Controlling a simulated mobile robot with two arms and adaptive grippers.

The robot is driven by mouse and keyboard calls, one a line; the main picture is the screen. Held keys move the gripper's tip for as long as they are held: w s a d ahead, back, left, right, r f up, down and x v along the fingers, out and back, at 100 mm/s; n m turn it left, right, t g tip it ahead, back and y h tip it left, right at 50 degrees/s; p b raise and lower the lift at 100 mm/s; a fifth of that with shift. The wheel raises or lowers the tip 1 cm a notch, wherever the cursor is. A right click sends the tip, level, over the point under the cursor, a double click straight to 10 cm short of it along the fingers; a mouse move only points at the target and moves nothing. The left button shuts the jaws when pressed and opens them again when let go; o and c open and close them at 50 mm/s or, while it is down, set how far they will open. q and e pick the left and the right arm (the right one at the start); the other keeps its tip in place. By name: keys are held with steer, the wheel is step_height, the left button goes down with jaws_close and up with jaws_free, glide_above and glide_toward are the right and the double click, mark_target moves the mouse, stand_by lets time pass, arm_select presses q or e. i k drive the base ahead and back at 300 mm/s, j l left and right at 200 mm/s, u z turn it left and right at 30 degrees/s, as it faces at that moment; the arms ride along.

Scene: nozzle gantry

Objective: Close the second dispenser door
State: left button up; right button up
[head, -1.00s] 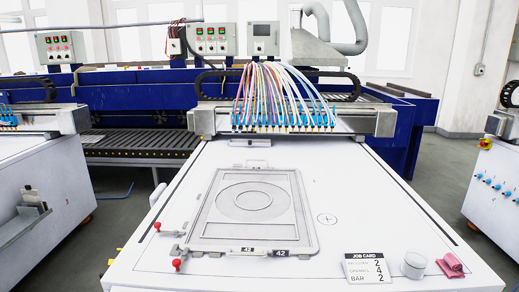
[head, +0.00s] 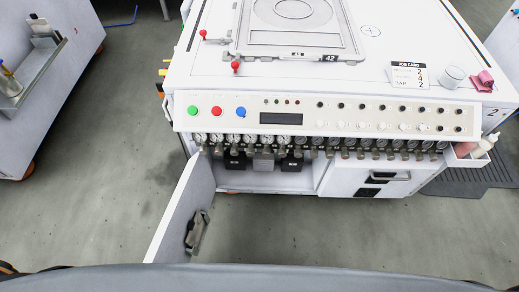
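A white cabinet door (head: 180,215) stands wide open at the front left of the machine, hinged at the left side of an open bay (head: 265,180). It sticks out toward me and carries a metal handle (head: 196,232) on the face turned to the right. A second front panel (head: 335,182), right of the bay, is flush with the machine and looks shut; it has a dark recess and a handle. No label shows which door counts as second. Neither of my grippers is in view.
The bay holds dark boxes (head: 234,159) and a grey one. Above are a row of gauges (head: 315,141) and a control panel (head: 310,115) with buttons. Grey floor (head: 300,230) in front is clear.

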mark_target(196, 190)
steer(key=k+j+z, duration=0.2)
steer(key=j, duration=0.3)
steer(key=j+z, duration=0.2)
steer(key=j, duration=0.25)
steer(key=k+j+z, duration=0.2)
steer(key=j, duration=0.25)
steer(key=k+j+z, duration=0.2)
steer(key=j, duration=0.2)
steer(key=k+j+z, duration=0.2)
steer(key=j, duration=0.2)
steer(key=k+j+z, duration=0.25)
steer(key=j, duration=0.35)
steer(key=k+j+z, duration=0.15)
steer(key=j, duration=0.25)
steer(key=k+j+z, duration=0.1)
steer(key=j, duration=0.3)
steer(key=k+u, duration=0.2)
steer(key=k, duration=0.15)
